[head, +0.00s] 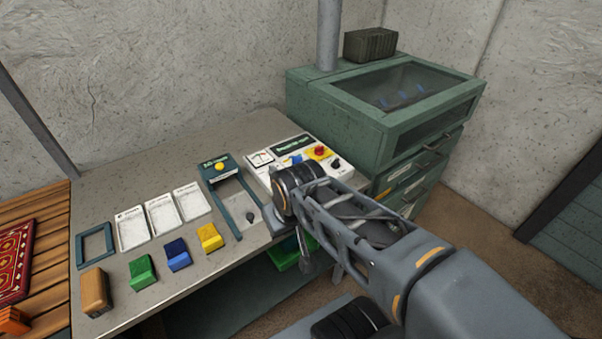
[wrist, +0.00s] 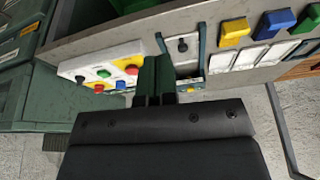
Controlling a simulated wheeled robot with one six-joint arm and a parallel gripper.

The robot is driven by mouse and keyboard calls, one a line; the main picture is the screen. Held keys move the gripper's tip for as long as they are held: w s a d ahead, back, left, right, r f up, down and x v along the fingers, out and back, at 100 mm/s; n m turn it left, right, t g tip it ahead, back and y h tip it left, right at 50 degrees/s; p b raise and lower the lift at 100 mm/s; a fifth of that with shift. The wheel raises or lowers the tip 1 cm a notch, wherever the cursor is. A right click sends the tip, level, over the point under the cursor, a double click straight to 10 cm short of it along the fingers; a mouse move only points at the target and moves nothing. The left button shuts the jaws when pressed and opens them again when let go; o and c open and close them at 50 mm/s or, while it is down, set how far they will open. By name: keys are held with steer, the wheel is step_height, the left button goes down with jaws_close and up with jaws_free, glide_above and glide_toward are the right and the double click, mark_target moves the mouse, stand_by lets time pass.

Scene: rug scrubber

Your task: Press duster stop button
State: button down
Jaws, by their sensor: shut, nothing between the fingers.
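The white control panel (head: 262,165) sits on the bench's right part, with a dial and a dark display (head: 293,144). The panel also shows in the wrist view (wrist: 70,68), with red, green, blue and yellow controls. Its lettering is too small to read, so I cannot tell which control is the stop. My gripper (wrist: 154,62) is shut and empty, just beside the panel in the wrist picture. In the head view my arm hides part of the panel.
A green frame with a yellow knob (head: 219,166) stands left of the panel. White trays (head: 161,213) and green, blue and yellow blocks (head: 209,237) lie further left. A green glass-topped cabinet (head: 350,120) stands behind right. A green crate (head: 283,255) is below the bench.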

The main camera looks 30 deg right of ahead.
steer(key=shift+a, duration=0.1)
steer(key=w+d+m+t+y+p, duration=0.1)
steer(key=w+d+m+y+p, duration=0.2)
steer(key=w+d+m, duration=0.2)
steer(key=w+d+r+m+t+y+p, duration=0.1)
steer(key=w+d+m+y+p, duration=0.2)
steer(key=w+m, duration=0.9)
steer(key=w+d, duration=0.3)
steer(key=w, duration=0.1)
steer(key=shift+w+y, duration=0.25)
steer(key=shift+y, duration=0.15)
steer(key=shift+f, duration=0.15)
step_height(320, 180, down, 8)
steer(key=b, duration=0.6)
steer(key=shift+f, duration=0.25)
steer(key=shift+f, duration=0.1)
stand_by(0.8)
